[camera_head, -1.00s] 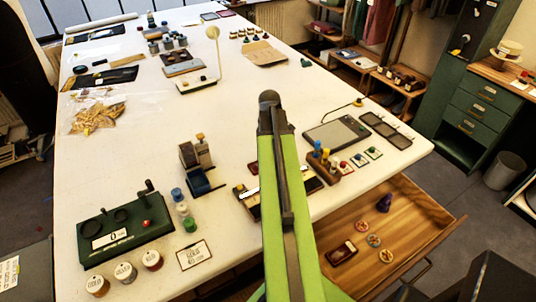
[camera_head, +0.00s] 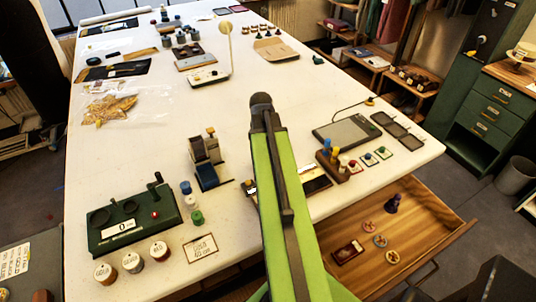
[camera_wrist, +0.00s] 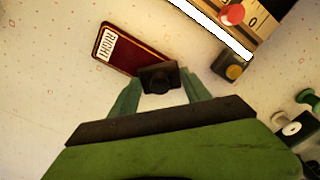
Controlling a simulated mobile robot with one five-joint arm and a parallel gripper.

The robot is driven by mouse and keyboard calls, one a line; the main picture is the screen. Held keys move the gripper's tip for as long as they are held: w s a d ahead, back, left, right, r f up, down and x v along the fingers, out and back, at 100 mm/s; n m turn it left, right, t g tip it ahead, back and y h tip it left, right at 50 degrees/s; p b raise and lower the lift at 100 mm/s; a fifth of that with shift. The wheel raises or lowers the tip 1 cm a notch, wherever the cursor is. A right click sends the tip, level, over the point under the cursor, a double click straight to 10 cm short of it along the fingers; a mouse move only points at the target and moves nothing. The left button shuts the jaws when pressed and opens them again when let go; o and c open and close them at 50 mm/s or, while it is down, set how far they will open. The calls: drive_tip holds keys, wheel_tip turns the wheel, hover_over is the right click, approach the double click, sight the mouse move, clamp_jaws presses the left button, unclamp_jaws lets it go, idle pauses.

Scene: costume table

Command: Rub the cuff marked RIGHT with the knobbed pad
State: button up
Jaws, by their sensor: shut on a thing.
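In the wrist view, the cuff (camera_wrist: 133,50) is a flat dark red piece with a pale border and a white label reading RIGHT. It lies slanted on the pale speckled table top. My gripper (camera_wrist: 161,80) is shut on a small black block with a round knob, which looks like the knobbed pad (camera_wrist: 158,77). The pad overlaps the cuff's lower right end in the picture. I cannot tell whether it touches the cuff; its underside is hidden. In the head view my own arm hides the gripper, and I cannot make out this cuff.
In the wrist view a box with a red knob (camera_wrist: 232,14) and a dark block (camera_wrist: 231,65) sit close at right, with spools (camera_wrist: 292,126) lower right. In the head view an open wooden drawer (camera_head: 425,235) juts out at right. The table's middle (camera_head: 180,120) is clear.

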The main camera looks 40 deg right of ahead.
drive_tip(key=shift+a+r, duration=0.1)
drive_tip(key=shift+a, duration=0.05)
wheel_tip(320, 180, up, 6)
drive_tip(key=p, duration=0.6)
wheel_tip(320, 180, up, 3)
drive_tip(key=p, duration=0.3)
idle(0.3)
idle(0.4)
